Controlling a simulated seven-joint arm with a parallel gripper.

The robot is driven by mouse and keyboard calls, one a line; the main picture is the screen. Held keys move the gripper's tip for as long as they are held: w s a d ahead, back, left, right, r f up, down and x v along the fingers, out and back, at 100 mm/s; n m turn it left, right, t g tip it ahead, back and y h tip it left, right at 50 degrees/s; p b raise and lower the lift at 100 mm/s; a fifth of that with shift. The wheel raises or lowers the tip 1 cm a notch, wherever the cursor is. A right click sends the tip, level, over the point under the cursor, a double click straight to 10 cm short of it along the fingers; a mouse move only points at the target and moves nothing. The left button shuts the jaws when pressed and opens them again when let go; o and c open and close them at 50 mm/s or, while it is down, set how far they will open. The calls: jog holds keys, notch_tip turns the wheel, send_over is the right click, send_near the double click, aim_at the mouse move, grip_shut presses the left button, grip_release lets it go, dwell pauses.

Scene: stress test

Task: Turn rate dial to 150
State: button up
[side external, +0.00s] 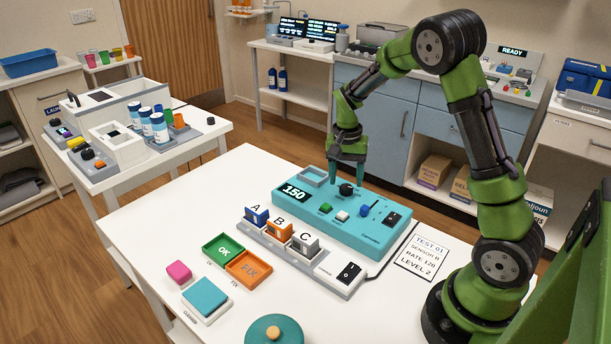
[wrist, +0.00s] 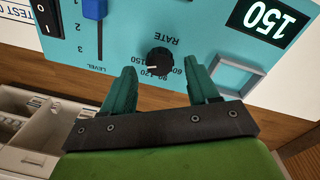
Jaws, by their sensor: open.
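The teal console (side external: 300,210) sits on the white table, and its display (side external: 294,193) reads 150. The display also reads 150, upside down, in the wrist view (wrist: 270,18). The black rate dial (side external: 346,190) is on the console, right of the display. In the wrist view the dial (wrist: 159,60) has its white mark towards the lower left, near the 150 label. My gripper (side external: 347,181) is open over the dial. In the wrist view its teal fingertips (wrist: 160,72) are on either side, with gaps to the dial; their height above the panel is unclear.
Near the dial are a green button (side external: 325,208), a white button (side external: 342,215), a blue level slider (side external: 365,210) and a black switch (side external: 392,218). Holders A, B, C (side external: 280,232) stand in front. A card (side external: 421,257) at right reads RATE 120.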

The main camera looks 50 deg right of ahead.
aim_at(342, 185)
notch_tip(342, 185, up, 15)
jog(key=shift+w+a+f, duration=0.15)
jog(key=shift+w, duration=0.15)
jog(key=s+a+r+n+t+y, duration=0.2)
jog(key=s+a+n+t, duration=0.5)
jog(key=s+a, duration=0.8)
jog(key=a+n, duration=0.1)
jog(key=a, duration=0.2)
jog(key=shift+s+r+n+t, duration=0.15)
jog(key=shift+r+n+t, duration=0.1)
jog(key=shift+n+t, duration=0.15)
